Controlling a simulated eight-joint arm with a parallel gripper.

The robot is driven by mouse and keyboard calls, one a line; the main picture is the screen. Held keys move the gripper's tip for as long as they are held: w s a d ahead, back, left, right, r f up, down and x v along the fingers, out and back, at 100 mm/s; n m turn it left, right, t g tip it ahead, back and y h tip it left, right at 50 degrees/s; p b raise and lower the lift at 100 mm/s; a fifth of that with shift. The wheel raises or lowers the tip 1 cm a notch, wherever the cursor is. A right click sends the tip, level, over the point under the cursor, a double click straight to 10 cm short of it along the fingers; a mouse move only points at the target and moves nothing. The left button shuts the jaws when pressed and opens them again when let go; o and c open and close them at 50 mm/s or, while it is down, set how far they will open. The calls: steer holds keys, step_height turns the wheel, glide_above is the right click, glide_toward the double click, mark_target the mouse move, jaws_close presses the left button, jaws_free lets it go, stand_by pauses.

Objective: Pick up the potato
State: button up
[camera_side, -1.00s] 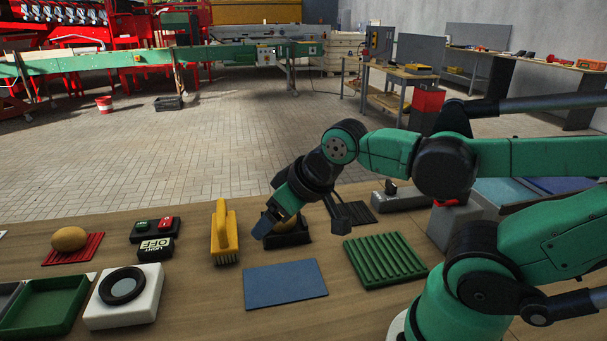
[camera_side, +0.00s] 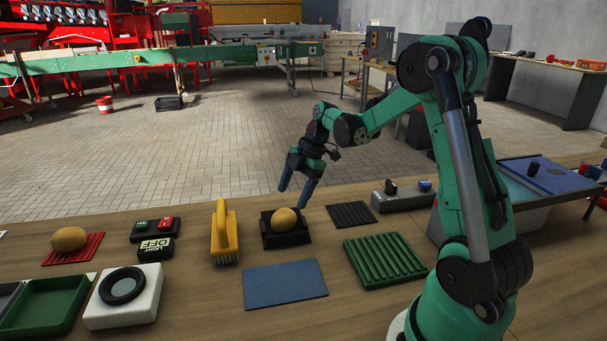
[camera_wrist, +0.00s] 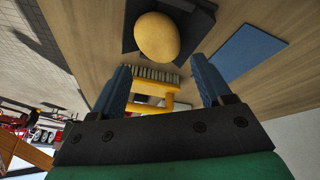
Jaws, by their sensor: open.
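One potato (camera_side: 284,220) sits in a small black tray (camera_side: 287,240) near the middle of the table. It also shows in the wrist view, where the potato (camera_wrist: 157,38) is at the top, beyond the fingertips. A second potato (camera_side: 69,239) lies on a red ribbed mat (camera_side: 86,253) at the left. My gripper (camera_side: 296,190) is open and empty, with its blue fingers above the black tray and pointing down. In the wrist view my gripper (camera_wrist: 162,82) has its two fingers wide apart, with nothing between them touching them.
A yellow brush (camera_side: 224,235) stands just left of the black tray. A blue mat (camera_side: 285,284), a green ribbed mat (camera_side: 385,261) and a black mat (camera_side: 351,215) lie around it. A switch box (camera_side: 153,231), a white box with a black ring (camera_side: 123,292) and a green tray (camera_side: 42,305) are at left.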

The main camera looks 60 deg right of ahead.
mark_target(285, 213)
steer(key=shift+d+f, duration=0.2)
steer(key=shift+f, duration=0.15)
steer(key=shift+x, duration=2.7)
steer(key=c, duration=0.9)
steer(key=shift+r, duration=0.2)
steer(key=shift+c, duration=0.2)
